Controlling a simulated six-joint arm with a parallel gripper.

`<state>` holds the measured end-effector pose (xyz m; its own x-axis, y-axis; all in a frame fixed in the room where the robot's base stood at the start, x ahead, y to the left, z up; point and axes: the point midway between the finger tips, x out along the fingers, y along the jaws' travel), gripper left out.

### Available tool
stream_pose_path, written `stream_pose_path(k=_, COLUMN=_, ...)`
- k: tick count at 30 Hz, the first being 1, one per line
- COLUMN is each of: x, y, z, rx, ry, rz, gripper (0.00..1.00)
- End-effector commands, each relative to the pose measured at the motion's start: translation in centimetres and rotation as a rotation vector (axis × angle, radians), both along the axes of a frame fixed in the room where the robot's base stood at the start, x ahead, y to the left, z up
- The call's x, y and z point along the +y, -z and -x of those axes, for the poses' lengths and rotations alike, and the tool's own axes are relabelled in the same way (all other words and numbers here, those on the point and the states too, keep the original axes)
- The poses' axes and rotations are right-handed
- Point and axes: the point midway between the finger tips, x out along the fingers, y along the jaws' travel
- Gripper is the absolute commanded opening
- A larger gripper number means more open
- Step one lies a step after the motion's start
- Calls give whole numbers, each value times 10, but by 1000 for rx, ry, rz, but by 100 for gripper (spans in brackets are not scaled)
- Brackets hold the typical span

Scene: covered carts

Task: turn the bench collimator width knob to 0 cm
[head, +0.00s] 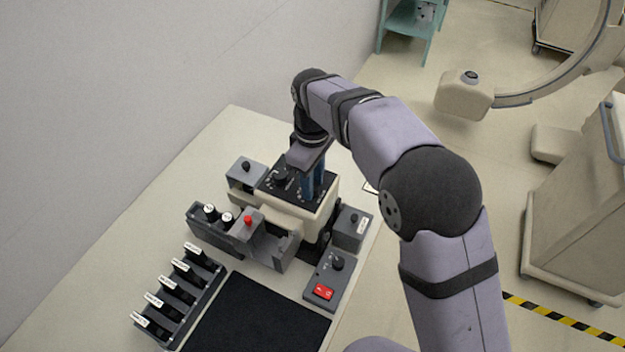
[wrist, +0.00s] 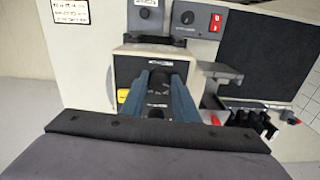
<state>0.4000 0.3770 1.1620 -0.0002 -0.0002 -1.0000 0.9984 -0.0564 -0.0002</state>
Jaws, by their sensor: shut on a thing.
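The bench collimator (head: 290,215) is a cream box with a black top panel (head: 290,190) on the bench. A black knob (head: 281,179) stands uncovered on the left part of the panel. My gripper (head: 314,192) points down onto the right part of the panel. In the wrist view my gripper (wrist: 159,80) has its blue fingers closed around a dark knob (wrist: 158,78), which the fingers partly hide. The knob's pointer and the scale marks are too small or too covered to read, so I cannot tell its setting.
Grey boxes with knobs (head: 352,229) and (head: 245,172) flank the collimator. A control box with a red switch (head: 323,291), a slotted rack (head: 178,295) and a black mat (head: 258,318) lie in front. A wall stands to the left.

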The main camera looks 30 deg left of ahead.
Motion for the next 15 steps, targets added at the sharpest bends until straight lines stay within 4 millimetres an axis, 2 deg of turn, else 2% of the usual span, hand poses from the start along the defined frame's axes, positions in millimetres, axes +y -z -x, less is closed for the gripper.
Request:
stream_pose_path(k=11, x=0, y=0, z=0, rx=-1, ry=-9, rz=-1, gripper=5)
stream_pose_path(k=12, x=0, y=0, z=0, rx=-1, ry=-9, rz=-1, gripper=32)
stream_pose_path(k=14, x=0, y=0, z=0, rx=-1, ry=-8, rz=-1, gripper=46)
stream_pose_path(k=15, x=0, y=0, z=0, rx=-1, ry=-8, rz=-1, gripper=46)
